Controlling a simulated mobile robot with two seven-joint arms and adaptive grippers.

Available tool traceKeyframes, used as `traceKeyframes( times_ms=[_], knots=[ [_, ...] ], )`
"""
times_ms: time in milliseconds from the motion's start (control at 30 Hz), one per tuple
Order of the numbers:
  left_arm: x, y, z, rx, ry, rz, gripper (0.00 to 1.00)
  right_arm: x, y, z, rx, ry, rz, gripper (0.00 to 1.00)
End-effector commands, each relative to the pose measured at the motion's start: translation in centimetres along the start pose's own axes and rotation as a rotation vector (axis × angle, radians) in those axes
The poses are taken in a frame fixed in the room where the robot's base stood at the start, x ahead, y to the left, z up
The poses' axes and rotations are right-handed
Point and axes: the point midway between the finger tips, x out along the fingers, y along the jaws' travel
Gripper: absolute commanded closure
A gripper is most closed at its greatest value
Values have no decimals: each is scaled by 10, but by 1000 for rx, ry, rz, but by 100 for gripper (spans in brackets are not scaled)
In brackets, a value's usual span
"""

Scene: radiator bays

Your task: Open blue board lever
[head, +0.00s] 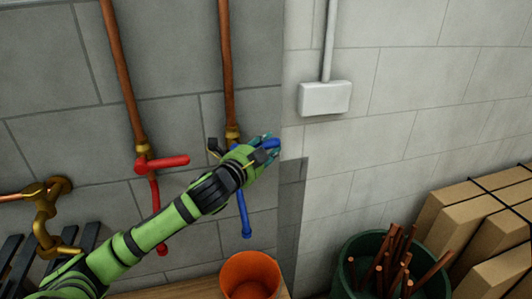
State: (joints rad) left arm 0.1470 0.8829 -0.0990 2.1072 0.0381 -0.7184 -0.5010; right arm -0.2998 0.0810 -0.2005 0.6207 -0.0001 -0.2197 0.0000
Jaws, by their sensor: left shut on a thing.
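The blue lever (271,143) sits on a brass valve (232,132) on a copper pipe at the grey wall. Its end shows at the fingers of my left gripper (268,148), which is shut on it. The lever points to the right, roughly crosswise to the pipe. The hand hides most of the lever and part of the valve. A blue pipe (244,215) hangs below the valve. My right gripper is not in view.
A red lever (168,163) on another pipe is to the left, close above my forearm. An orange bucket (250,277) stands below the blue pipe. A green tub (352,255) with copper pieces and cardboard boxes (475,215) are at the right.

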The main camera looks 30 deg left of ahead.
Motion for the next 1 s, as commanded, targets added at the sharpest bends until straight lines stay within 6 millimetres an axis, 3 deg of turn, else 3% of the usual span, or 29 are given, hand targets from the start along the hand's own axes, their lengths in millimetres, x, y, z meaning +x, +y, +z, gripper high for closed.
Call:
traceKeyframes(
  times_ms=[67, 500, 1000],
  knots=[
    [0, 3, 0, -42, 11, -36, 100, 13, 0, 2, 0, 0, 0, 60],
    [-6, -22, -1, -290, 81, -280, 100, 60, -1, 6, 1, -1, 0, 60],
    [-12, -40, 0, -435, 123, -425, 100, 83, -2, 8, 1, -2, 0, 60]
  ],
)
